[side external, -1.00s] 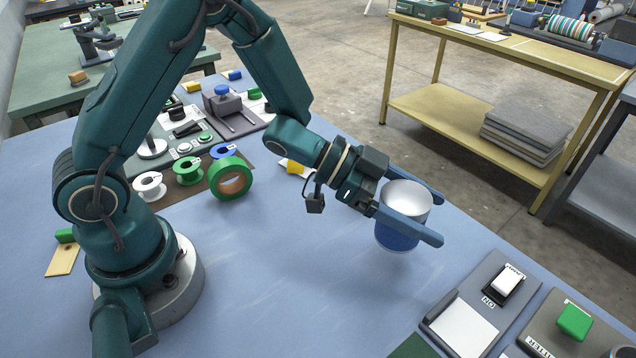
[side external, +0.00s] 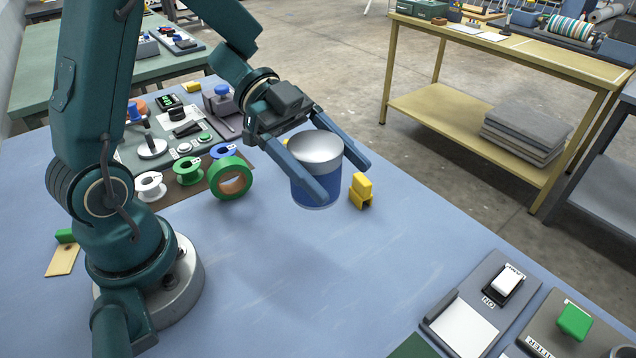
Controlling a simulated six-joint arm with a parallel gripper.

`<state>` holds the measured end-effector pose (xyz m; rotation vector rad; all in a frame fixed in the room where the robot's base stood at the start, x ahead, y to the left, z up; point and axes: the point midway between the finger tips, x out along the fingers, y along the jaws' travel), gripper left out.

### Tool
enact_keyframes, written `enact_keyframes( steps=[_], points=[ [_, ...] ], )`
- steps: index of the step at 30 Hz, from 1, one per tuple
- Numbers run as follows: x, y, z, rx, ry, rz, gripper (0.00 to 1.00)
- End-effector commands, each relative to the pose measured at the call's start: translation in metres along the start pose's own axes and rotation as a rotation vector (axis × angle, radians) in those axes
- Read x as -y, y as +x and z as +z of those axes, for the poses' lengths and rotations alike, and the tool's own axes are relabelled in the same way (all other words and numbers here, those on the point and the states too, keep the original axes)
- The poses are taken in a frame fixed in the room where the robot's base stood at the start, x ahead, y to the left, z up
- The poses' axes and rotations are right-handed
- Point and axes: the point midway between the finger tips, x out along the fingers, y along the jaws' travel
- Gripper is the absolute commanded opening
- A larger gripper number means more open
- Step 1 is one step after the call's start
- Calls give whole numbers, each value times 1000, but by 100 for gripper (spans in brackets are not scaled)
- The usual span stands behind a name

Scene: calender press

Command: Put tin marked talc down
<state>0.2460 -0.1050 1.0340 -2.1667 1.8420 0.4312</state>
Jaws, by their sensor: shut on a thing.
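The tin (side external: 309,190) is blue with a pale upper band and a light grey top. No talc marking can be read on the side facing this camera. My gripper (side external: 345,182) is shut on it, one blue finger along each side. The tin is upright and appears to be held above the blue table (side external: 400,260), with a soft shadow on the surface to its lower left.
A yellow block (side external: 361,190) stands just right of the tin. A green tape roll (side external: 231,177) and several spools (side external: 188,171) lie to the left. Switch panels (side external: 480,308) occupy the front right. The table's middle is clear.

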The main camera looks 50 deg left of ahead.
Motion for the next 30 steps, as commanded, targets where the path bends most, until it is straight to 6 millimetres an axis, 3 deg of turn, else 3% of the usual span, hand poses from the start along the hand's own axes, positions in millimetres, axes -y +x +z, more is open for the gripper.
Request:
enact_keyframes(
  steps=[5,15,21,30],
  points=[
    [-27,8,0,-9,31,102,13],
    [-63,83,16,-7,27,112,13],
    [-78,118,22,-5,30,105,13],
    [-78,126,36,-5,28,99,13]
  ],
)
